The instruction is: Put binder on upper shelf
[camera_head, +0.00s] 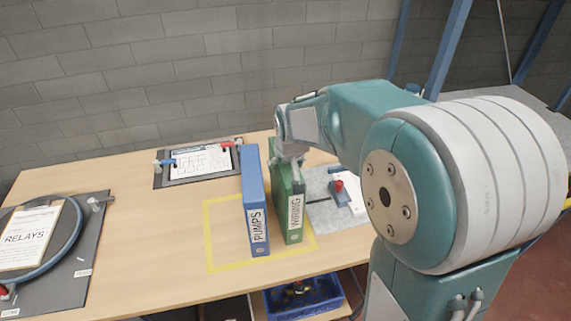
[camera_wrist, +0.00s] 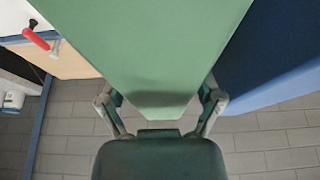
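A green binder (camera_head: 289,205) labelled WIRING stands upright on the wooden table, inside a yellow taped outline. A blue binder (camera_head: 256,205) labelled PUMPS stands close to its left. My gripper (camera_head: 291,153) is at the top of the green binder. In the wrist view, the green binder (camera_wrist: 150,40) fills the middle, and the fingers of my gripper (camera_wrist: 161,95) lie one on each side of it. Whether both fingers press on it is not clear. The blue binder (camera_wrist: 275,55) shows at the right there. No upper shelf can be made out.
A clipboard (camera_head: 202,163) lies behind the binders. A grey board (camera_head: 75,262) with a RELAYS sheet and a hose is at left. A grey panel with a red knob (camera_head: 338,186) is right of the binders. A blue crate (camera_head: 305,303) sits below the table's front edge.

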